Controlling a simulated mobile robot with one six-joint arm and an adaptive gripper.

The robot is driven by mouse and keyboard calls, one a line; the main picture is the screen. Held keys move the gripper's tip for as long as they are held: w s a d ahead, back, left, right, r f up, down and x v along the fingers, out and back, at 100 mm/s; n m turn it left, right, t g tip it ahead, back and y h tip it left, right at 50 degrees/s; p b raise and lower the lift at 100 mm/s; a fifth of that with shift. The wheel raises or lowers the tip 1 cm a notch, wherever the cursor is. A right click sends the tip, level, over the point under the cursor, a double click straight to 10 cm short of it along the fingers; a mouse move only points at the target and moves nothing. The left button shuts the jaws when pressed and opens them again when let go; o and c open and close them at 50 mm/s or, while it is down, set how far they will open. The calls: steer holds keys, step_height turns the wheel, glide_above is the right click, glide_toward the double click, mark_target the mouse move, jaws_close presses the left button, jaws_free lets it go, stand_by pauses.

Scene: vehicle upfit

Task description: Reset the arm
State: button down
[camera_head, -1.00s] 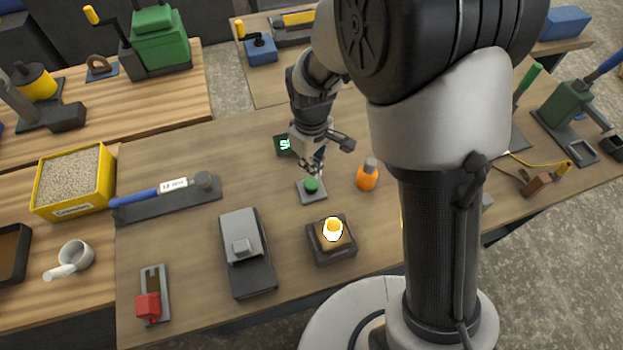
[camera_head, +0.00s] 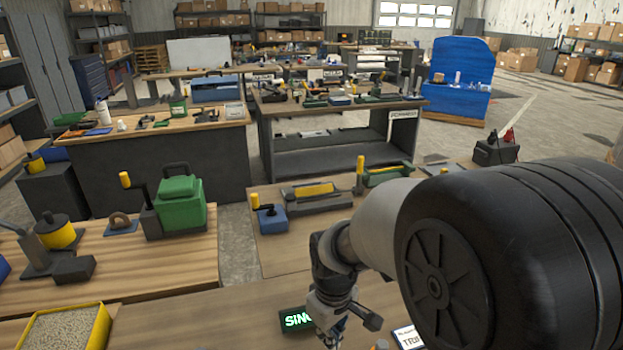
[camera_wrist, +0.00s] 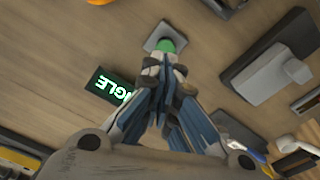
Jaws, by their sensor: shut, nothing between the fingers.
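My gripper (camera_wrist: 163,72) is shut and empty in the wrist view. Its fingertips point down at a green button (camera_wrist: 167,45) on a small grey plate, and overlap it in the picture. I cannot tell whether they touch it. In the head view my gripper (camera_head: 331,338) is at the bottom edge and partly cut off. A small black display with glowing green letters stands beside it in the head view (camera_head: 297,319) and in the wrist view (camera_wrist: 108,87). The button is out of the head view.
A grey block-like device (camera_wrist: 270,75) lies right of the gripper in the wrist view. An orange item (camera_wrist: 100,2) is at its top edge. In the head view a yellow bin of pellets (camera_head: 103,322), a green machine (camera_head: 180,203) and a blue cranked device (camera_head: 271,217) stand on benches.

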steer(key=s+d+r+m+t+b, duration=0.1)
steer(key=s+d+r+m, duration=0.15)
steer(key=s+r, duration=0.2)
steer(key=s+d+r+m+t, duration=0.1)
steer(key=s+d+r+m, duration=0.1)
steer(key=s+d+r, duration=0.3)
steer(key=s+d+r+m+t+b, duration=0.1)
steer(key=s+d+r+m+t, duration=0.1)
steer(key=s, duration=0.7)
steer(key=shift+d+r+m, duration=0.55)
steer(key=shift+r+m, duration=0.2)
steer(key=shift+r, duration=0.1)
stand_by(1.9)
